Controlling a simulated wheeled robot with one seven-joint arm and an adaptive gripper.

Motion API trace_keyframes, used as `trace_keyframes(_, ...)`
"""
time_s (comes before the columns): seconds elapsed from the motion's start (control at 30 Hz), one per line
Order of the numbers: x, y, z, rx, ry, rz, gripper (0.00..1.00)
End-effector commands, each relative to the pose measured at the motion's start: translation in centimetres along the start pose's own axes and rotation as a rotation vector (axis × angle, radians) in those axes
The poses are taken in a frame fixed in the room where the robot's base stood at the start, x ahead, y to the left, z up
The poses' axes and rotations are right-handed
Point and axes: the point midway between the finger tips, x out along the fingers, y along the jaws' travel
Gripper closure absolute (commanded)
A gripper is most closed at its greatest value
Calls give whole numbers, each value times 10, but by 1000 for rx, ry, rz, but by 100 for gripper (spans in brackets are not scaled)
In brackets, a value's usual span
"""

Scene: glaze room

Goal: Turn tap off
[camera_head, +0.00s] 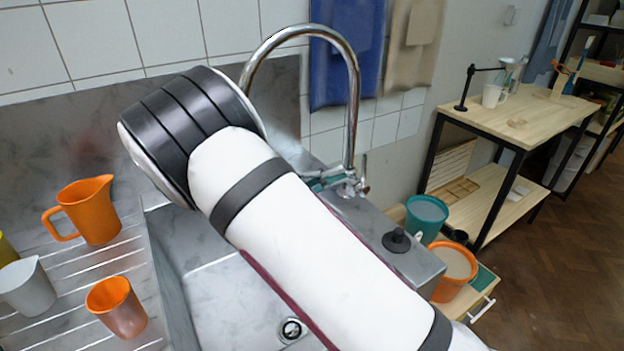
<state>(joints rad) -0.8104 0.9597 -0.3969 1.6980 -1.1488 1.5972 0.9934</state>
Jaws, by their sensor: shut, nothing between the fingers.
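The tap (354,105) is a tall chrome gooseneck at the back of the steel sink (225,290). Its spout arches to the left, and its outlet is hidden behind my arm. A small chrome lever (363,178) stands up at the right of the tap's base, just beyond my arm's edge. No water shows, but the space under the outlet is mostly covered. My arm crosses the sink from lower right to upper left. My gripper cannot be made out; the arm hides that area. A small teal item (322,183) shows beside the tap base, partly covered.
An orange jug (88,210), an orange cup (117,306) and a grey cup (28,286) stand on the drainboard at left. A black plug (396,240) sits on the sink's right ledge. Teal (426,217) and orange (455,270) buckets and a wooden shelf unit (520,120) are at right.

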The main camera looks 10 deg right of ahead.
Motion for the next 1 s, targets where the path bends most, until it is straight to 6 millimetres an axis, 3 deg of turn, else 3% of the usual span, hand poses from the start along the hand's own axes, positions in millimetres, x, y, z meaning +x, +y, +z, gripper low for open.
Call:
trace_keyframes(0.1,20,1,1,-1,-2,1,100)
trace_keyframes(0.3,37,0,0,0,0,0,100)
trace_keyframes(0.73,41,0,0,-1,0,-4,100)
trace_keyframes(1.0,61,6,-1,-25,-2,-143,100)
